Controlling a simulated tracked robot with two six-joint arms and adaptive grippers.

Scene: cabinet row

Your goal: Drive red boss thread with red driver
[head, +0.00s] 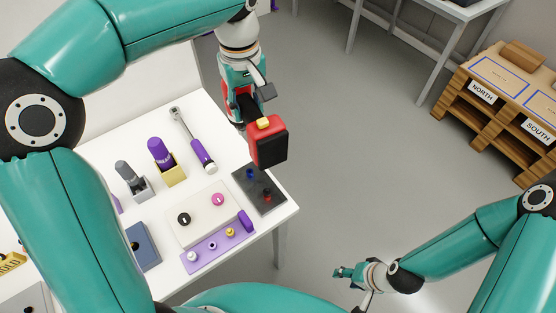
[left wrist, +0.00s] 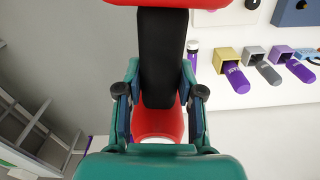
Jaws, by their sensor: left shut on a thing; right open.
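My left gripper (head: 252,98) is shut on the red driver (head: 270,147), a red and black tool with a small yellow part on top. It is held in the air over the right end of the white table. In the left wrist view the driver's black grip (left wrist: 160,60) lies between the two fingers (left wrist: 158,92), with red parts at both ends. The red boss (head: 267,195) stands on a dark plate (head: 262,205) at the table's right corner, below the driver and apart from it. My right gripper (head: 345,272) is open and empty, away from the table.
A blue boss (head: 250,173) shares the dark plate. A white plate with pink and black knobs (head: 218,199), a purple strip (head: 214,250), a purple-handled wrench (head: 204,157) and holders with purple and grey tools (head: 170,174) stand nearby. Floor right of the table is clear.

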